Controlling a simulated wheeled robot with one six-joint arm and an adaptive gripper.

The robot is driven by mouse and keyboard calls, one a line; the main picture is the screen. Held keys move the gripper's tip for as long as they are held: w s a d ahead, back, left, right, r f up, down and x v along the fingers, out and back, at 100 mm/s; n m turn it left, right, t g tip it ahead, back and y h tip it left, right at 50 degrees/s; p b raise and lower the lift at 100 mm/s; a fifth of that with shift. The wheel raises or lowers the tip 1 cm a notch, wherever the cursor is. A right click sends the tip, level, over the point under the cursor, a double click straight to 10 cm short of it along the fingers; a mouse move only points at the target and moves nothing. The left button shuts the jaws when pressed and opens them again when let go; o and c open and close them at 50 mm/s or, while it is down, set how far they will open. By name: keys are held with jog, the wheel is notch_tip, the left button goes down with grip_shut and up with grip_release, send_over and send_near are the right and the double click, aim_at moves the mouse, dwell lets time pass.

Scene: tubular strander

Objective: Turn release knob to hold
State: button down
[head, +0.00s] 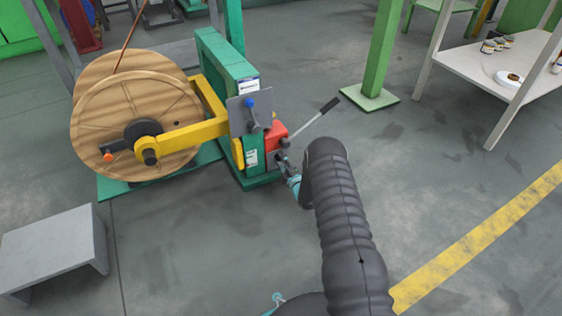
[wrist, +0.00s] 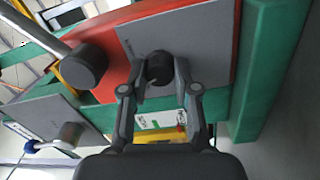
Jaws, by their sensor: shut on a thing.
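The release knob (wrist: 159,68) is a small dark round knob on a grey plate (wrist: 203,50) fixed to a red block. My gripper (wrist: 158,84) is shut on the knob in the wrist view, with one finger on each side of it. In the head view my gripper (head: 284,166) reaches the red block (head: 275,133) on the green stand, and the knob is hard to make out there. The knob's marking and its exact setting cannot be read.
A lever with a dark grip (head: 330,105) sticks out above the red block. A blue-tipped switch (head: 250,103) sits on a grey panel beside it. A large wooden reel (head: 105,95) with a yellow arm (head: 185,138) stands left. A grey step (head: 55,245) is lower left.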

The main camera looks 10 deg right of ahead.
jog(key=n, duration=0.4)
jog(key=shift+n, duration=0.4)
jog(key=shift+a, duration=0.1)
jog(key=c, duration=0.9)
grip_release()
jog(key=shift+o, duration=0.2)
jog(key=v, duration=1.2)
jog(key=shift+w, duration=0.1)
